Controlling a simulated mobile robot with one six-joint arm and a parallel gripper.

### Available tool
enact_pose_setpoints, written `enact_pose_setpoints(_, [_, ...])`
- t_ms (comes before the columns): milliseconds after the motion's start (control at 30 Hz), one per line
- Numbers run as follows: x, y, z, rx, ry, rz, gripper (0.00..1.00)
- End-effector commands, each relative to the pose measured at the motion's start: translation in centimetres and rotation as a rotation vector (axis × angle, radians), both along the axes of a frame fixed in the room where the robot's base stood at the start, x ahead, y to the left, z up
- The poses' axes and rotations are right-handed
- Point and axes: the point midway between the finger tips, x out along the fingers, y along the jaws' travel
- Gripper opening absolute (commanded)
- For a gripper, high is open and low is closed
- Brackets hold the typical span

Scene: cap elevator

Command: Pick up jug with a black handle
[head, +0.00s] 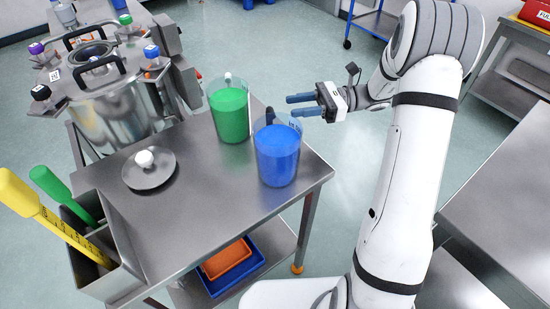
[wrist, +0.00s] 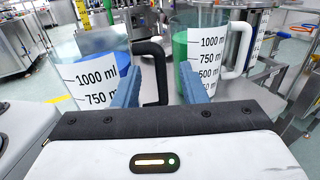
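The jug with a black handle (head: 277,155) is clear and holds blue liquid. It stands upright near the right edge of the steel table. In the wrist view the jug (wrist: 98,72) is at the left, with volume marks on its side. Its black handle (wrist: 160,72) shows between my two blue fingers. In the head view the handle is on the jug's far side, partly hidden. My gripper (head: 289,105) is open and empty, level with the jug's upper part. The fingertips are close to the handle; I cannot tell whether they touch it.
A jug of green liquid with a white handle (head: 229,114) stands just behind. A round lid with a white knob (head: 149,170) lies on the steel table (head: 200,200). A holder with yellow and green tools is at the left front. A steel vessel (head: 108,110) stands behind the table.

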Motion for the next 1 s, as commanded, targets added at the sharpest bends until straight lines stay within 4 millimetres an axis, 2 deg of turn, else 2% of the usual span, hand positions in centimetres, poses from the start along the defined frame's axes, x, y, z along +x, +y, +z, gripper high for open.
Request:
enact_pose_setpoints(33, [0.0, 0.0, -1.6, 0.000, 0.000, 0.000, 0.38])
enact_pose_setpoints(200, [0.0, 0.0, -3.5, 0.000, 0.000, 0.000, 0.38])
enact_pose_setpoints(333, [-0.1, 0.6, -3.6, 0.000, 0.000, 0.002, 0.38])
enact_pose_setpoints(633, [-0.7, 3.5, -3.6, -0.001, 0.000, 0.002, 0.38])
enact_pose_setpoints(900, [-1.4, 7.3, -3.8, 0.001, 0.001, 0.003, 0.38])
enact_pose_setpoints(1000, [-1.5, 7.7, -3.8, 0.000, 0.000, 0.001, 0.38])
